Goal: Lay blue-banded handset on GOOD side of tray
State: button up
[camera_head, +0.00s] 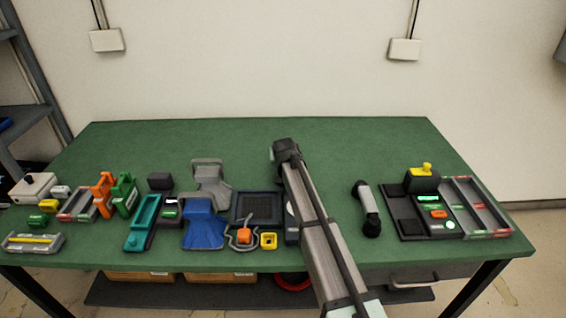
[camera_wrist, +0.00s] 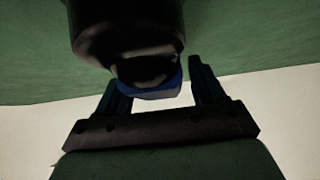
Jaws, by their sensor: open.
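My gripper (camera_head: 285,150) is at the end of my arm, above the middle of the table, small and dark in the head view. In the wrist view its two fingers (camera_wrist: 160,85) stand apart. A large dark rounded body with a blue part (camera_wrist: 152,92) looms before the fingers, the blue showing between them. It looks like the blue-banded handset, but contact is unclear. A handset with a grey middle and black ends (camera_head: 367,208) lies right of my arm; no blue shows on it. A grey tray (camera_head: 477,205) with red and green labels is at the right; its lettering is unreadable.
A dark station (camera_head: 408,222) with a yellow-topped box and lit displays stands left of the tray. Blue (camera_head: 203,226) and grey (camera_head: 210,172) stands and a dark square pad (camera_head: 258,207) are left of my arm. Smaller items crowd the left. The table's back strip is clear.

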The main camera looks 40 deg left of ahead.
jog(key=shift+a+f, duration=0.1)
grip_shut()
dwell(0.6)
